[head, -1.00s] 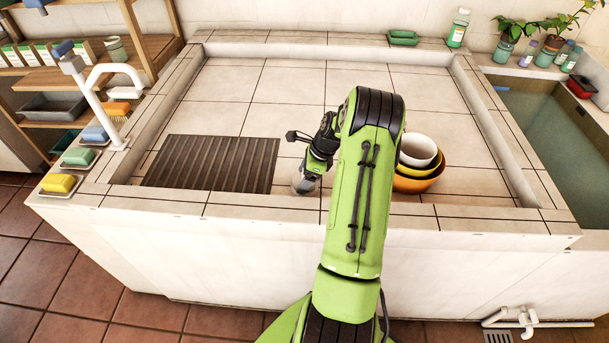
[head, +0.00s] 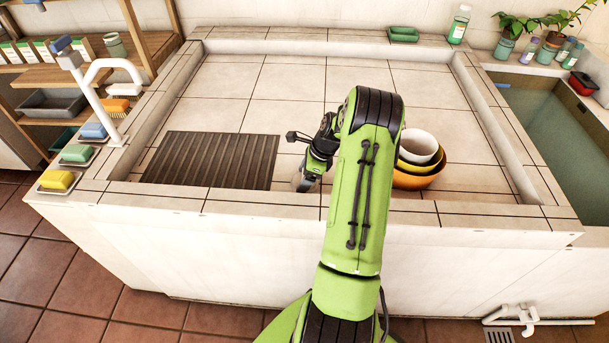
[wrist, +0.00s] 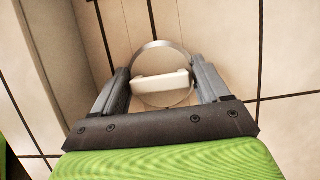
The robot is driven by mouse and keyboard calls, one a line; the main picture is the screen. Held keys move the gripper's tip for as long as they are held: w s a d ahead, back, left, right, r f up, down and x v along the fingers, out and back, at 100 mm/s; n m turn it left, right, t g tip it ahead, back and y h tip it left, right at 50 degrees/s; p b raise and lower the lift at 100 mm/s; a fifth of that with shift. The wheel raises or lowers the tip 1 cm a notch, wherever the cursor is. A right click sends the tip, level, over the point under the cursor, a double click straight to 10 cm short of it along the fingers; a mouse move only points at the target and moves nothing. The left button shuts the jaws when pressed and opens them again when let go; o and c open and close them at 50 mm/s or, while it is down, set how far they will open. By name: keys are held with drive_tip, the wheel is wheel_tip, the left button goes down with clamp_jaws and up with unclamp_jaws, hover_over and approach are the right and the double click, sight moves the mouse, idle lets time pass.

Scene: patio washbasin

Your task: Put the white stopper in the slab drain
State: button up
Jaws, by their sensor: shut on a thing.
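My gripper (wrist: 163,85) is shut on the white stopper (wrist: 160,82), which shows as a pale bar between the two grey fingers. A thin metallic ring (wrist: 160,45) shows around and behind the bar, over the slab; I cannot tell whether it is the drain's rim or part of the stopper. The stopper's underside is hidden, and I cannot tell whether it touches the slab. In the head view my gripper (head: 304,185) is low over the near part of the tiled slab (head: 310,85), pointing down. The stopper cannot be made out there.
A dark ribbed mat (head: 210,160) lies left of my gripper. Stacked bowls (head: 420,178) stand to the right, close to my arm. A raised tiled rim (head: 270,200) runs along the near edge. The slab's far part is clear.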

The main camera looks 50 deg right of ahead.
drive_tip(key=shift+r+p, duration=0.8)
drive_tip(key=shift+p, duration=0.05)
idle(0.4)
drive_tip(key=shift+f, duration=0.8)
idle(0.4)
drive_tip(key=o, duration=0.8)
drive_tip(key=shift+r, duration=0.1)
drive_tip(key=p+v, duration=0.8)
drive_tip(key=v, duration=0.3)
drive_tip(key=shift+p, duration=0.4)
